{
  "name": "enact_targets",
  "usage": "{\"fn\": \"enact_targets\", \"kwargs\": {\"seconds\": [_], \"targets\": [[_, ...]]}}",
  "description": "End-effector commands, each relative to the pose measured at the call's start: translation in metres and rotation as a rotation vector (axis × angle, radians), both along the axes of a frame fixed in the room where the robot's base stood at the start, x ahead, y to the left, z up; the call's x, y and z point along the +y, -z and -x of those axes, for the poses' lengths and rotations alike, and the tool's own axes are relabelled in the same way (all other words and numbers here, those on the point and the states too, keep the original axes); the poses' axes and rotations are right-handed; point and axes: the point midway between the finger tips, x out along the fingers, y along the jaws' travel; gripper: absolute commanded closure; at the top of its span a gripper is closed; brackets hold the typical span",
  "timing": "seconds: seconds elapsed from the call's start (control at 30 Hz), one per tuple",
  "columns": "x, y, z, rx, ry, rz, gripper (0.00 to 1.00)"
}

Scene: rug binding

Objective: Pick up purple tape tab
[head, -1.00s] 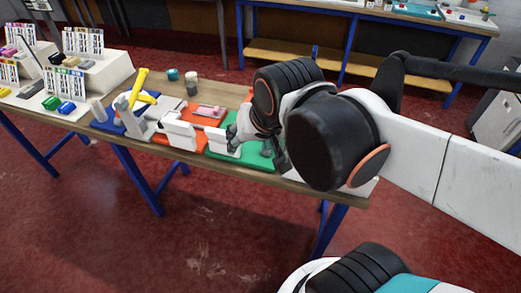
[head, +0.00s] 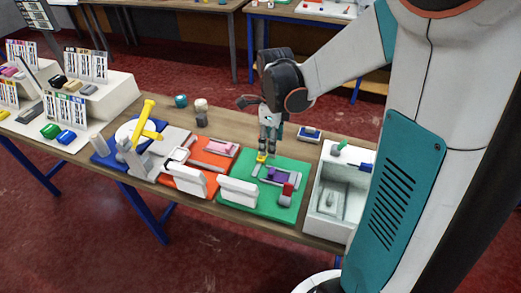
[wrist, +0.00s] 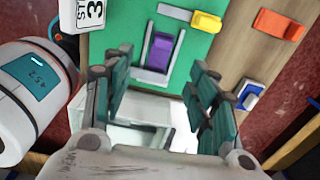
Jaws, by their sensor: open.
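The purple tape tab (head: 278,175) lies in a grey U-shaped holder on the green mat (head: 236,204). In the wrist view the purple tab (wrist: 160,50) shows between the two sides of the holder (wrist: 180,45). My gripper (head: 269,148) is above the far part of the green mat, pointing down. Its teal-padded fingers are spread apart with nothing between them, and the tab shows beyond the fingertips in the wrist view. The gripper appears apart from the tab.
A yellow piece (head: 261,158) is close by the fingertips, and a red-topped part (head: 288,192) stands at the mat's right. A white open box (head: 318,213) stands right of the mat. A blue-and-white item (head: 309,134) lies behind. An orange mat (head: 217,160) is left.

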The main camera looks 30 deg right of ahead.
Motion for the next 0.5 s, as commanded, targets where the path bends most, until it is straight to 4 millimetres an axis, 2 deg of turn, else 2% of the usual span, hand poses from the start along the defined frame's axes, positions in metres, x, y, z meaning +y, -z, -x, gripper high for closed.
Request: {"fn": "enact_targets", "kwargs": {"seconds": [0.17, 0.4, 0.5], "targets": [[-0.001, 0.020, -0.001, 0.008, 0.031, -0.001, 0.47], [-0.002, 0.066, -0.001, 0.007, 0.028, -0.001, 0.47], [-0.002, 0.079, -0.002, 0.007, 0.028, -0.001, 0.47]]}}
